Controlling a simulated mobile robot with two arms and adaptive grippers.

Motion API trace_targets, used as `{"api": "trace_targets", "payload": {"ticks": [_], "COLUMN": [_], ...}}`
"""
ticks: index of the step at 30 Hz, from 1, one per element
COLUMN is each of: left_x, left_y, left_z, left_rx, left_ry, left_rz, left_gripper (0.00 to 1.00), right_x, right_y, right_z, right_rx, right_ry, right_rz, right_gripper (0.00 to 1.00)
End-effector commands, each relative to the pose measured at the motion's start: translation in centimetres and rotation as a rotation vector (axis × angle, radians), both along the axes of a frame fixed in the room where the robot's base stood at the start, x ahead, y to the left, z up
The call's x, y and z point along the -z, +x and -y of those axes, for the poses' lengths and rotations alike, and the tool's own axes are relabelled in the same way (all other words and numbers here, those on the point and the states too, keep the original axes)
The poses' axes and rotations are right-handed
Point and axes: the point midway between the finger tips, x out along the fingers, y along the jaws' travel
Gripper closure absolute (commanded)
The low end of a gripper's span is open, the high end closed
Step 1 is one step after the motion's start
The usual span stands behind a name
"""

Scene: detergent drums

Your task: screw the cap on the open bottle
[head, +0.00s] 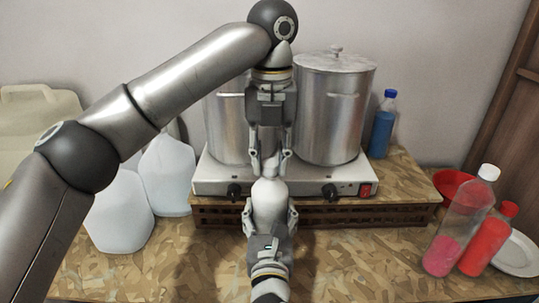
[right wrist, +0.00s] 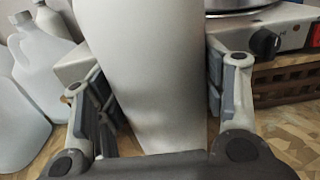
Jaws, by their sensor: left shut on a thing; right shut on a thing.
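A plain white bottle (head: 270,199) stands upright in the middle of the head view. My right gripper (head: 269,213) comes from the near side and is shut around its body. In the right wrist view the pale bottle (right wrist: 145,70) fills the space between the fingers; its top is out of frame. My left gripper (head: 270,162) points down from above and is shut on a small pale piece, seemingly the cap (head: 270,167), right at the top of the bottle. The cap is in line with the neck. I cannot tell whether it is seated on the thread.
Behind is a hot plate (head: 215,177) with two metal pots (head: 331,115) on a wooden stand. White jugs (head: 120,213) stand left. At right are a clear bottle with pink contents (head: 460,220), a red bottle (head: 485,243), a plate (head: 518,255) and a blue bottle (head: 382,130).

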Motion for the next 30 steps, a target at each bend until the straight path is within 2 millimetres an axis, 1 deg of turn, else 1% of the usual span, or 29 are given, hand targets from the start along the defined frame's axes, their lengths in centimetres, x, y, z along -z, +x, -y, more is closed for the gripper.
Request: {"api": "trace_targets", "payload": {"ticks": [1, 6, 9, 12, 17, 25, 26, 30], "left_x": [-0.08, -0.08, -0.08, -0.08, -0.08, -0.07, -0.07, -0.04], "left_y": [0.05, 0.02, 0.0, -0.02, -0.03, -0.03, -0.03, -0.04], "left_z": [-0.04, 0.03, 0.07, 0.09, 0.1, 0.09, 0.09, 0.1], "left_rx": [0.086, 0.4, 0.562, 0.678, 0.758, 0.76, 0.76, 0.759], "left_ry": [0.0, 0.0, 0.0, 0.0, 0.0, 0.0, 0.0, 0.0], "left_rz": [0.002, 0.003, 0.003, 0.002, 0.002, 0.002, 0.002, 0.001], "left_gripper": [0.78, 0.78, 0.78, 0.78, 0.78, 0.78, 0.68, 0.5], "right_x": [0.08, 0.08, 0.08, 0.08, 0.09, 0.09, 0.1, 0.1], "right_y": [0.01, 0.01, 0.01, 0.01, 0.01, 0.01, 0.01, 0.01], "right_z": [0.07, 0.08, 0.08, 0.08, 0.08, 0.08, 0.08, 0.07], "right_rx": [0.002, 0.002, 0.002, 0.002, 0.002, 0.002, 0.002, 0.002], "right_ry": [0.0, 0.0, 0.0, 0.0, 0.0, 0.0, 0.0, 0.0], "right_rz": [-0.002, -0.002, -0.002, -0.002, -0.002, -0.002, -0.002, -0.002], "right_gripper": [1.0, 1.0, 1.0, 1.0, 1.0, 1.0, 1.0, 1.0]}}
